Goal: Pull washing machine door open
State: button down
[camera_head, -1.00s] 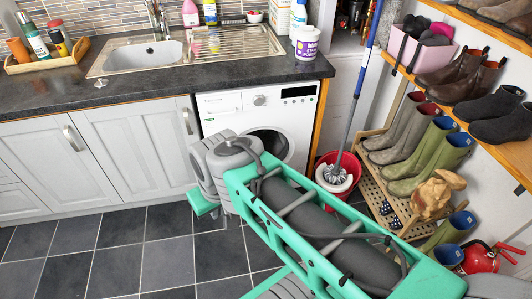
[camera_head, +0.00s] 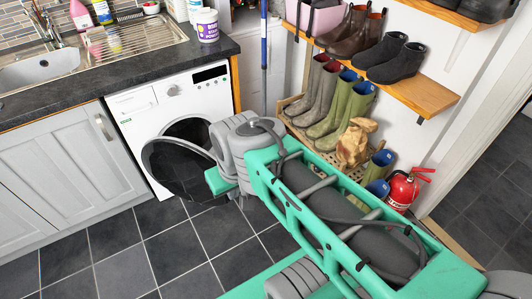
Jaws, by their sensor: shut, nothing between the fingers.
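The white washing machine (camera_head: 140,120) stands under the dark worktop at left centre. Its round dark door (camera_head: 168,172) stands open, swung out to the left and toward me. The round opening (camera_head: 192,130) shows in the machine's front behind it. My grey and green arm reaches in from the lower right, its far end close to the door's right side and overlapping the opening's right edge. My gripper is hidden behind the arm, so I cannot see whether it touches the door.
Tiled floor (camera_head: 105,235) is clear in front of the cabinets (camera_head: 65,165). A boot rack with green wellies (camera_head: 345,112) stands behind my arm. A red fire extinguisher (camera_head: 402,190) is at the right, below a wooden shelf (camera_head: 430,98) of shoes.

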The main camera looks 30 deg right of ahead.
aim_at(178, 165)
jog(key=z, duration=0.6)
jog(key=i, duration=1.3)
jog(key=u, duration=2.25)
